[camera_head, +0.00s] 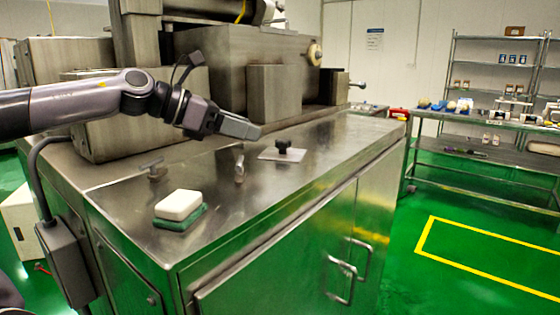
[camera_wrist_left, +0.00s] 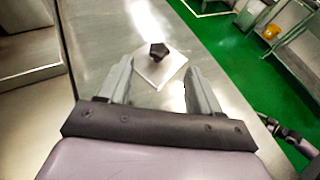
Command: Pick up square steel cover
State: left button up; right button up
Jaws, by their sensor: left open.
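The square steel cover (camera_head: 270,155) lies flat on the machine's steel top, with a black knob (camera_head: 283,145) standing on it. In the left wrist view the cover (camera_wrist_left: 163,72) and its dark star-shaped knob (camera_wrist_left: 158,50) show ahead, between and beyond the fingers. My left gripper (camera_head: 258,132) reaches in from the left, above the steel top and just left of the knob. In the left wrist view the left gripper (camera_wrist_left: 158,78) is open, its two fingers wide apart with nothing between them.
A white block on a green pad (camera_head: 181,208) sits near the front left of the top. Small metal fittings (camera_head: 240,167) stand up nearby. Machine housings (camera_head: 274,93) rise behind. The steel top (camera_head: 345,135) is clear to the right.

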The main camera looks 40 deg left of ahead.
aim_at(280, 140)
pick_arm(q)
jog(key=shift+w+a+f, duration=0.15)
jog(key=shift+f, duration=0.15)
jog(key=shift+w, duration=0.3)
jog(key=shift+w+d+f+p, duration=0.3)
jog(key=shift+w+d+p, duration=0.2)
jog(key=shift+w, duration=0.1)
jog(key=shift+w+d+f+p, duration=0.2)
jog(key=shift+w+d+p, duration=0.1)
jog(key=shift+w, duration=0.15)
jog(key=shift+p+x, duration=0.3)
jog(key=shift+x, duration=1.6)
pick_arm(e)
jog(key=shift+d+r, duration=0.2)
jog(key=shift+r, duration=0.4)
pick_arm(q)
grip_shut()
